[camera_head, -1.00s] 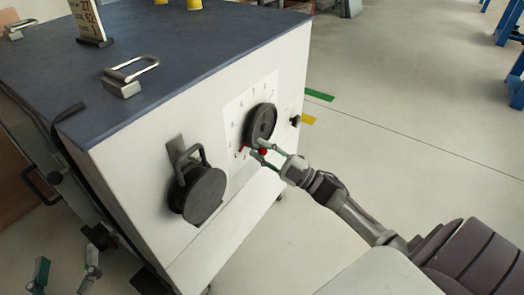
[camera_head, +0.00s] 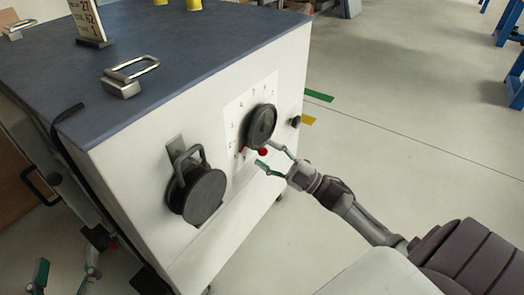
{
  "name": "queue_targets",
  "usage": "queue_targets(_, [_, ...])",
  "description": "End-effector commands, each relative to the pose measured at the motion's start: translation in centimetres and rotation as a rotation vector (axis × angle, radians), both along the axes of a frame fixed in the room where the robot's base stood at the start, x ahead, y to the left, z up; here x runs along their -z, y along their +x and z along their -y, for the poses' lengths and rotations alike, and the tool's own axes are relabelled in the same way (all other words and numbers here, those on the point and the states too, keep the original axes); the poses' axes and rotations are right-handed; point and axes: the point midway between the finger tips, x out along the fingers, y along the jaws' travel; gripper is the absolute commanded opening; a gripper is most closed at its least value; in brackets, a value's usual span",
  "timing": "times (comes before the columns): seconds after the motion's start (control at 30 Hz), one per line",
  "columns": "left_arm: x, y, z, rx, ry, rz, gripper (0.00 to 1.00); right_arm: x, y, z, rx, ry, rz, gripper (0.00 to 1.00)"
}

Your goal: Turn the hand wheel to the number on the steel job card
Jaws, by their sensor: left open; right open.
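The black hand wheel (camera_head: 261,126) sits on a white number plate (camera_head: 234,116) on the front of the machine cabinet. Its red knob (camera_head: 262,152) is at the bottom of the wheel. My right gripper (camera_head: 265,153) is open, with one finger above and one below the knob; I cannot tell whether either touches it. A small red mark (camera_head: 243,151) shows at the plate's lower left. The job card (camera_head: 88,18) stands on the cabinet top, cut off by the picture's top edge; its small figures are hard to read. My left gripper (camera_head: 66,266) is open and empty at lower left.
A round black part with a handle (camera_head: 203,194) sticks out of the cabinet front, left of the wheel. A small black knob (camera_head: 295,121) is to the right.

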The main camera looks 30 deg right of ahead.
Motion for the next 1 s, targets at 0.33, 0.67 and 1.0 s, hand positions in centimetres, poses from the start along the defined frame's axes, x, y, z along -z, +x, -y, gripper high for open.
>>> queue_targets(0.33, [0.0,0.0,0.0,0.000,0.000,0.001,0.73,3.0,-5.4,3.8,0.001,-0.002,-0.004,0.53])
queue_targets(0.67, [-0.1,0.0,0.0,0.000,0.000,0.001,0.73,3.9,-7.3,5.1,-0.001,-0.001,0.001,0.53])
queue_targets(1.0, [-0.1,0.0,0.0,0.000,0.000,0.002,0.73,3.9,-7.2,5.1,-0.001,-0.001,0.001,0.53])
